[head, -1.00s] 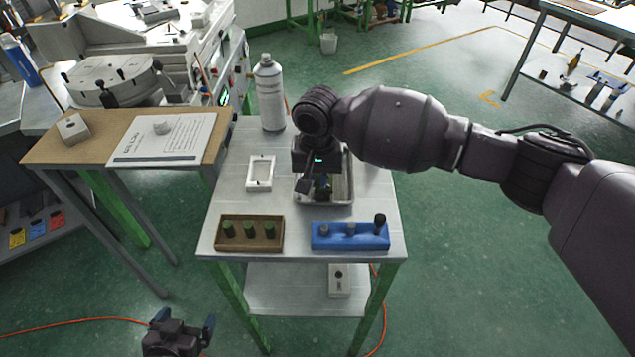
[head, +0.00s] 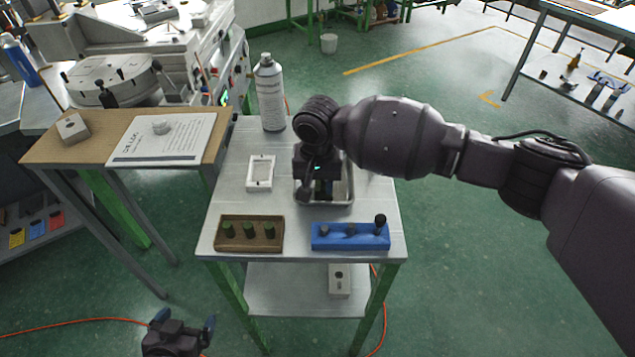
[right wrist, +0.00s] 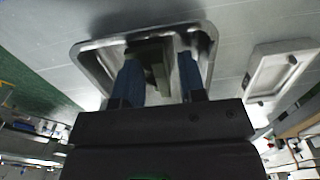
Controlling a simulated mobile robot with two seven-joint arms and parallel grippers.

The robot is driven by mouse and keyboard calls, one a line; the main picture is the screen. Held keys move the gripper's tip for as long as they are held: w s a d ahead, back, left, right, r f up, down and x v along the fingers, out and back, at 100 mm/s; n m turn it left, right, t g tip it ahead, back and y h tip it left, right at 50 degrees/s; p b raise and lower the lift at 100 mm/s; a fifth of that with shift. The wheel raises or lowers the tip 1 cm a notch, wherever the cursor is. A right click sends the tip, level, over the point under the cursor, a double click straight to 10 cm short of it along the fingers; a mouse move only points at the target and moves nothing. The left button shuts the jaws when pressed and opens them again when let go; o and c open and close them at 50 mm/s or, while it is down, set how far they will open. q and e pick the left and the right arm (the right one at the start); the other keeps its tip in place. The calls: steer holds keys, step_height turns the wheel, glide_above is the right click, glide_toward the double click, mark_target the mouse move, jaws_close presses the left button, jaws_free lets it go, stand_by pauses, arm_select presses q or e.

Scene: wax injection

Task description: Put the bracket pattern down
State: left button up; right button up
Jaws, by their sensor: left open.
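My right gripper (head: 324,196) points down into a grey metal tray (head: 346,200) on the small table. In the right wrist view its two blue fingers (right wrist: 160,72) stand apart inside the tray (right wrist: 88,58). A dark olive-grey piece, seemingly the bracket pattern (right wrist: 152,62), lies between and beyond the fingers, partly behind the left one. A narrow gap shows between it and the right finger. In the head view the arm and gripper hide most of it. My left gripper (head: 184,324) is open and empty, low at the bottom left, away from the table.
On the table are a white frame (head: 261,173), a brown block with green pegs (head: 250,244), a blue block with grey and dark pegs (head: 350,243) and a spray can (head: 270,95). A brown side table (head: 90,150) stands left. An orange cable crosses the floor.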

mark_target(318, 186)
step_height(318, 186, up, 12)
steer(key=p, duration=0.1)
steer(key=shift+r, duration=0.15)
stand_by(0.3)
stand_by(0.4)
